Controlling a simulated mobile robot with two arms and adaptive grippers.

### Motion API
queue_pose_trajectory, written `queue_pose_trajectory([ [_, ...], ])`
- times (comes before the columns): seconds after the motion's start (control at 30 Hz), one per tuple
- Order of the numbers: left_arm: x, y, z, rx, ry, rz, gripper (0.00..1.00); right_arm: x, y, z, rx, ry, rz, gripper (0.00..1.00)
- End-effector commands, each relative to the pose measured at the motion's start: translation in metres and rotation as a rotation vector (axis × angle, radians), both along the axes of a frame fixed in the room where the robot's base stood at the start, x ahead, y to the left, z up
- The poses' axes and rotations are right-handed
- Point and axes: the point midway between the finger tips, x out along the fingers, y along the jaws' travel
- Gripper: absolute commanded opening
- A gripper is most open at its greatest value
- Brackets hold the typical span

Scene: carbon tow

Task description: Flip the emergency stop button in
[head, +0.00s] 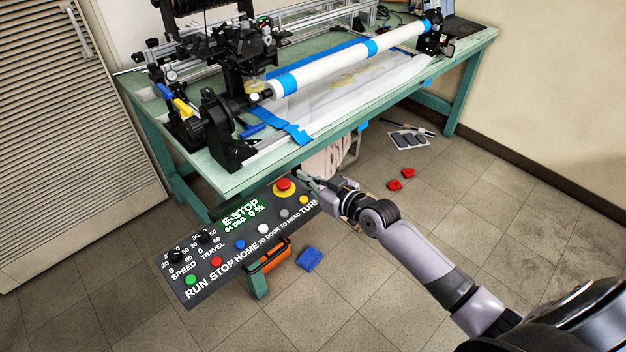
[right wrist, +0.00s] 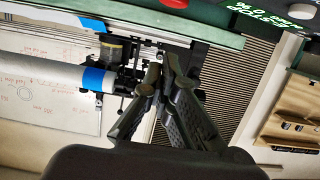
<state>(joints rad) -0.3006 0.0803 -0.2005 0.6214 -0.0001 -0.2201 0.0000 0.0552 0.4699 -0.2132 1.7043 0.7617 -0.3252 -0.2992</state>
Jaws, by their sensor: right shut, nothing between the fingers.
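The emergency stop button (head: 284,185) is a red round cap on a yellow base at the upper right of the dark control panel (head: 205,262). My right gripper (head: 306,178) is shut and empty, just to the right of the button; I cannot tell whether it touches it. In the right wrist view, the shut fingers of my right gripper (right wrist: 160,75) show in the middle. The red cap (right wrist: 174,3) is cut off at the top edge, apart from the fingertips in the picture. My left gripper is not in view.
The panel also bears a green button (head: 191,280), a red button (head: 216,262) and several other buttons and knobs. Behind it stands a green table (head: 232,181) with a long white roller (head: 335,64). A blue block (head: 309,259) and red pieces (head: 394,185) lie on the tiled floor.

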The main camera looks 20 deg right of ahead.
Motion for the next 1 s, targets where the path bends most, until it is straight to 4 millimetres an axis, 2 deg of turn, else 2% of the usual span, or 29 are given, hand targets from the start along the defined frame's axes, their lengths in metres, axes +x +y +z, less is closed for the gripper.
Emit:
queue_pose_trajectory([
  [0.1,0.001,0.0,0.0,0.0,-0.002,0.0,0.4,-0.013,-0.005,0.003,-0.001,0.0,-0.001,0.0],
  [0.23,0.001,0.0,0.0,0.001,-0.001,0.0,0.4,-0.018,-0.007,0.005,-0.001,-0.001,-0.001,0.0],
  [0.77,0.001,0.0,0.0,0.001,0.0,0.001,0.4,-0.019,-0.006,0.005,0.0,0.001,0.002,0.0],
  [0.87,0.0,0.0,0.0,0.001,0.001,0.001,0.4,-0.032,0.006,-0.005,-0.01,0.043,0.02,0.0],
  [0.97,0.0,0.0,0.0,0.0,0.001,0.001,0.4,-0.064,0.03,-0.027,-0.04,0.147,0.059,0.0],
  [1.0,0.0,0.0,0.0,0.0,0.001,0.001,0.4,-0.082,0.041,-0.037,-0.058,0.204,0.072,0.0],
])
